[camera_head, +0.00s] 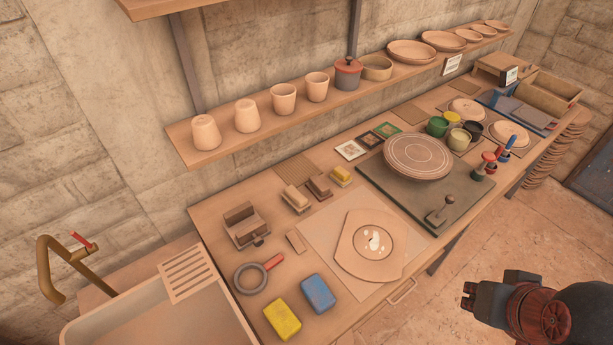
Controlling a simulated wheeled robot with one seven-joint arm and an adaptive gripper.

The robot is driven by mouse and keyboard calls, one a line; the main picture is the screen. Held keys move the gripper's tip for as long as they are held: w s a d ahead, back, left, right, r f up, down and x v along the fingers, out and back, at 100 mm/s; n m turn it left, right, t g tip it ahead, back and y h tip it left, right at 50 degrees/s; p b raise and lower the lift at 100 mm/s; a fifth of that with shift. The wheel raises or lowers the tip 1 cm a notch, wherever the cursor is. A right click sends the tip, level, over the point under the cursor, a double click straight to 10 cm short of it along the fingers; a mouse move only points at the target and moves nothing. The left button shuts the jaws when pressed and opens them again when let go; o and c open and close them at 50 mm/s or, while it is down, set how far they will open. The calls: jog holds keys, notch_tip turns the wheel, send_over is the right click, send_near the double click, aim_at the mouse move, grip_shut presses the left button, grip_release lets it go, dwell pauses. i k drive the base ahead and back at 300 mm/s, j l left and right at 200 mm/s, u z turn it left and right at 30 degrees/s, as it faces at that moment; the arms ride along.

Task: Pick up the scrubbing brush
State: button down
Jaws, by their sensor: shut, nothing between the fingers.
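Three small block-shaped items stand in a row on the workbench (222,222), near the wall shelf: a pale wooden one (296,200), a dark brown one (319,187) and a yellow-topped one (341,176). They look like brushes, but they are too small for me to tell which is the scrubbing brush. My gripper (468,296) is at the lower right, over the floor in front of the bench. It is shut and empty, well apart from these items.
A yellow sponge (282,320), a blue sponge (318,293) and a red-handled ring tool (250,278) lie at the near left. A sink (150,310) adjoins the bench. A shelf (215,140) with cups overhangs the back. A turntable (418,158) stands right of centre.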

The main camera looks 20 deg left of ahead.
aim_at(295, 199)
jog(key=u, duration=2.7)
jog(key=z, duration=1.05)
jog(key=i+l, duration=0.1)
jog(key=l, duration=0.25)
jog(key=i+l+u, duration=0.1)
jog(key=l, duration=0.2)
jog(key=i+l, duration=0.15)
jog(key=l, duration=0.2)
jog(key=i+l, duration=0.1)
jog(key=l, duration=0.2)
jog(key=u, duration=0.05)
